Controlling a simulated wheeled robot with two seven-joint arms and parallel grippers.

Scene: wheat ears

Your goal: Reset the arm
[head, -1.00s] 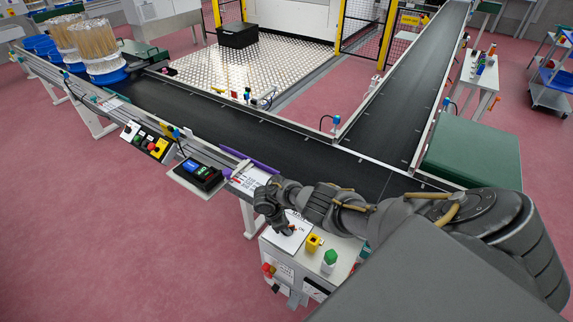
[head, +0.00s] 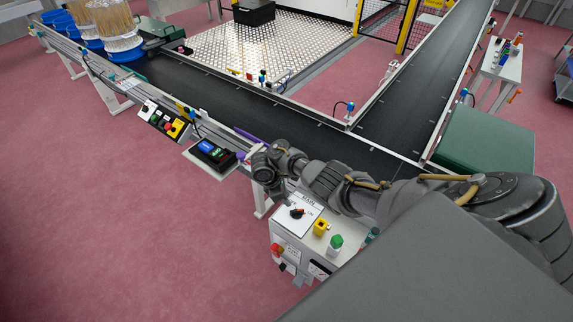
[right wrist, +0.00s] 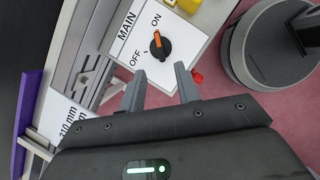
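My right arm reaches in from the right in the head view. Its gripper (head: 284,201) is above and a little behind the control box (head: 318,247). In the right wrist view the gripper (right wrist: 160,90) has its two fingers spread with nothing between them. A black rotary switch (right wrist: 160,47) with an orange mark sits beyond the fingertips, apart from them. It is on a white plate lettered MAIN, ON and OFF, and the mark points toward ON. The switch also shows in the head view (head: 297,213). My left gripper is not in view.
A yellow part (head: 320,227) and a green button (head: 336,242) stand on the box. A black conveyor (head: 260,122) runs behind the arm. Blue tubs with wheat (head: 121,50) stand far left. The pink floor at front left is clear.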

